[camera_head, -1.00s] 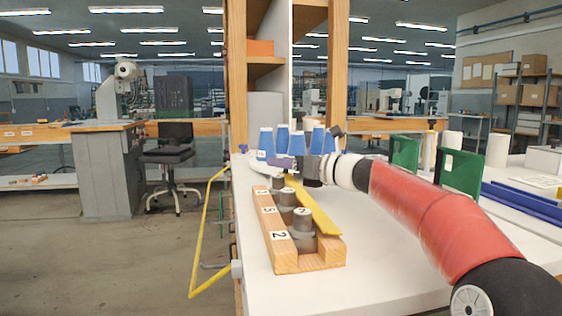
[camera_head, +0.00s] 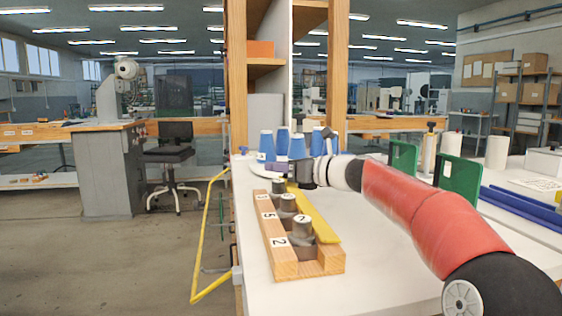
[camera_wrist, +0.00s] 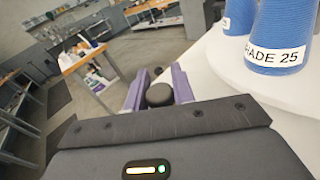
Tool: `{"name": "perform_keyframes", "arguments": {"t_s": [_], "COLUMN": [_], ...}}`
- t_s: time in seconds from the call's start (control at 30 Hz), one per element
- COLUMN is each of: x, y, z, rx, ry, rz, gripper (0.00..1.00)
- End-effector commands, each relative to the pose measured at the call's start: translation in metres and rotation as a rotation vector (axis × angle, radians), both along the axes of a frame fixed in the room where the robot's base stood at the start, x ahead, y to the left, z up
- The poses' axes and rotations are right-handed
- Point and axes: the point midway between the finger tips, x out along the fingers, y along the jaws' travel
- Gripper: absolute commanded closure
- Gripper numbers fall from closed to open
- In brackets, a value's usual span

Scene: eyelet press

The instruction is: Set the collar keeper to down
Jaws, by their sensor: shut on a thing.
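A wooden block (camera_head: 284,262) with numbered labels stands on the white table and holds several grey collared plugs, one of them the near plug (camera_head: 303,228). A yellow bar (camera_head: 322,228), which looks like the collar keeper, lies along the block's right side, beside the plugs. My gripper (camera_head: 280,169) is at the block's far end, above the bar's far end. In the wrist view its purple fingers are shut on a round black knob (camera_wrist: 159,94). The fingers hide how the knob joins the bar.
Blue cones (camera_head: 297,146) labelled as shades stand on a round white base just behind my gripper; one cone (camera_wrist: 277,38) is close in the wrist view. The table in front of the block's right side is clear.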

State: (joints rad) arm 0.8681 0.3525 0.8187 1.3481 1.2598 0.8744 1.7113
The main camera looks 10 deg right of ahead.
Motion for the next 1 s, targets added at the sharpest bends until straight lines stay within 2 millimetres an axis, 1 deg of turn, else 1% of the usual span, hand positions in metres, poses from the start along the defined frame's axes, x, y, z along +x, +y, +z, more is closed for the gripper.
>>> {"name": "perform_keyframes", "arguments": {"t_s": [0.03, 0.23, 0.4, 0.6, 0.63, 0.77, 0.8, 1.0], "x": [0.000, 0.000, 0.000, 0.000, 0.000, 0.000, 0.000, 0.000], "y": [0.002, 0.004, 0.004, 0.004, 0.004, 0.004, 0.004, 0.004], "z": [0.007, 0.000, -0.005, -0.006, -0.006, -0.006, -0.006, -0.006], "rx": [-0.037, -0.162, -0.193, -0.192, -0.192, -0.192, -0.191, -0.191], "ry": [0.005, 0.005, 0.004, 0.003, 0.003, 0.003, 0.003, 0.003], "rz": [0.000, 0.000, 0.000, 0.000, 0.000, 0.000, 0.000, 0.000], "gripper": [0.98, 0.98, 0.98, 0.98, 0.74, 0.57, 0.54, 0.54]}}
